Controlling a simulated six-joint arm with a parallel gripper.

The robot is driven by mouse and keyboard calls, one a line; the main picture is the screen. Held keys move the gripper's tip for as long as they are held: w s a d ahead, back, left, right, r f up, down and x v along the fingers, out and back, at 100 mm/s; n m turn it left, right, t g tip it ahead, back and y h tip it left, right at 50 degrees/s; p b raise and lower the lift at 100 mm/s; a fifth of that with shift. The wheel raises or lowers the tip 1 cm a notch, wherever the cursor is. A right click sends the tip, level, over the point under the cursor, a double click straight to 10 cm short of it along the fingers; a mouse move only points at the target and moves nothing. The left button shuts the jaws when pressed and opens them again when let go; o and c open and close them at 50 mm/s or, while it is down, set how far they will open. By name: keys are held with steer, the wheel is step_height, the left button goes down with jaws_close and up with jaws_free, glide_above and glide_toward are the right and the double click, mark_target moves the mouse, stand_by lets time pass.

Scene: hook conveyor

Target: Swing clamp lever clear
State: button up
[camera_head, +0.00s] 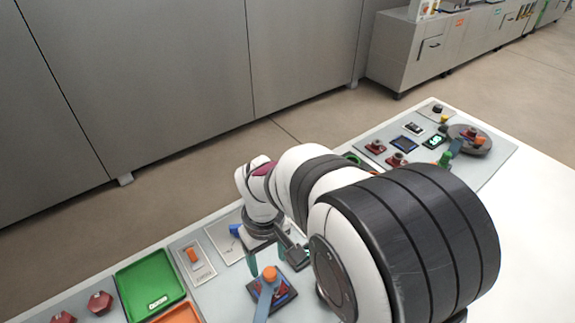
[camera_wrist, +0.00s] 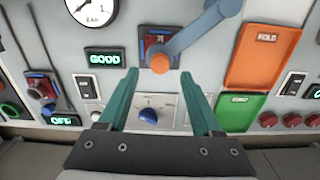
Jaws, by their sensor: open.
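The clamp lever (camera_head: 263,300) is a blue arm with an orange knob (camera_head: 270,272) at its end, over a dark base plate (camera_head: 285,291). In the wrist view the blue lever (camera_wrist: 195,37) runs from the upper right down to the orange knob (camera_wrist: 160,63), across a dark and red block (camera_wrist: 153,34). My gripper (camera_wrist: 158,77) is open and empty. Its two teal fingers point toward the panel, with the knob between and just beyond their tips in this view. I cannot tell the distance in depth. In the head view my gripper (camera_head: 267,269) is close by the knob.
A green tray (camera_head: 150,282) lies left of the lever, and an orange HOLD tray (camera_wrist: 262,57) shows in the wrist view. A blue knob (camera_wrist: 148,114) sits below the lever. A green GOOD display (camera_wrist: 104,59) is left of it. More switches and a round plate (camera_head: 470,140) lie farther right.

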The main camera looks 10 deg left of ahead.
mark_target(269, 272)
step_height(269, 272, down, 4)
steer(key=shift+f, duration=0.2)
steer(key=shift+c, duration=0.2)
jaws_close()
stand_by(1.2)
